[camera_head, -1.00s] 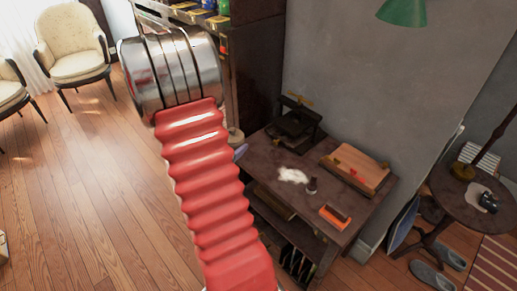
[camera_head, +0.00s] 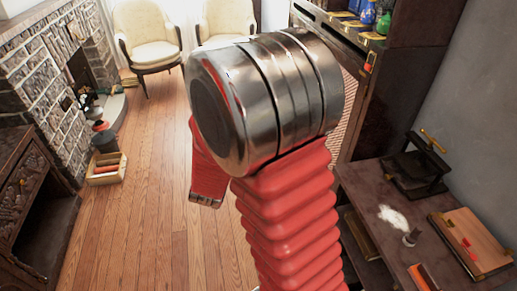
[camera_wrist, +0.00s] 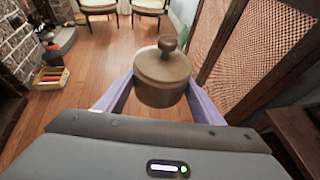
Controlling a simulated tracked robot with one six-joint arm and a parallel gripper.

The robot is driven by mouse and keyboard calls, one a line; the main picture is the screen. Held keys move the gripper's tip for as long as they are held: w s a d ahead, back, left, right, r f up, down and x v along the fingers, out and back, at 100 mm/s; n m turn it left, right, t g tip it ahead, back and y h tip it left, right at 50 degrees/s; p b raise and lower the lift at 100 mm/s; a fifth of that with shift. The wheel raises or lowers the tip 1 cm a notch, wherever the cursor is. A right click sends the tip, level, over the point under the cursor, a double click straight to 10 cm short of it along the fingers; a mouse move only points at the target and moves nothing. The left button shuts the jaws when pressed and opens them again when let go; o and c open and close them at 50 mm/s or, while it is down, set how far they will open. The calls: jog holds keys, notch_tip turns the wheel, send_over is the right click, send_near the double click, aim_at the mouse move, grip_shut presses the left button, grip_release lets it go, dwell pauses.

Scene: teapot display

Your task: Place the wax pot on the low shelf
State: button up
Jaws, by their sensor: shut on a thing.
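The wax pot (camera_wrist: 163,75), a brown round pot with a knobbed lid, is upright between the two pale purple fingers of my gripper (camera_wrist: 162,98) in the wrist view. The fingers touch its sides and are shut on it. In the head view my red arm hides the gripper and the pot. I cannot tell which surface is the low shelf. A dark tall cabinet (camera_head: 398,75) with a lattice side and coloured pots stands behind my arm, and a dark table (camera_head: 362,185) with a space beneath is at right.
The table bears a black press (camera_head: 415,168), white powder (camera_head: 392,217) and a wooden board (camera_head: 475,240). A carved dark cabinet (camera_head: 35,180) and a stone fireplace (camera_head: 45,65) are at left. A wooden crate (camera_head: 107,170) sits on the floor. Open wood floor (camera_head: 150,220) lies between.

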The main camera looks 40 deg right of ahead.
jog(key=w+a+r+n+t+y, duration=0.1)
jog(key=a+r+n+t+y, duration=0.1)
jog(key=a, duration=1.2)
jog(key=shift+w+a+n+y, duration=0.25)
jog(key=shift+a+n+y, duration=0.15)
jog(key=shift+n+y, duration=0.55)
jog(key=shift+s, duration=0.15)
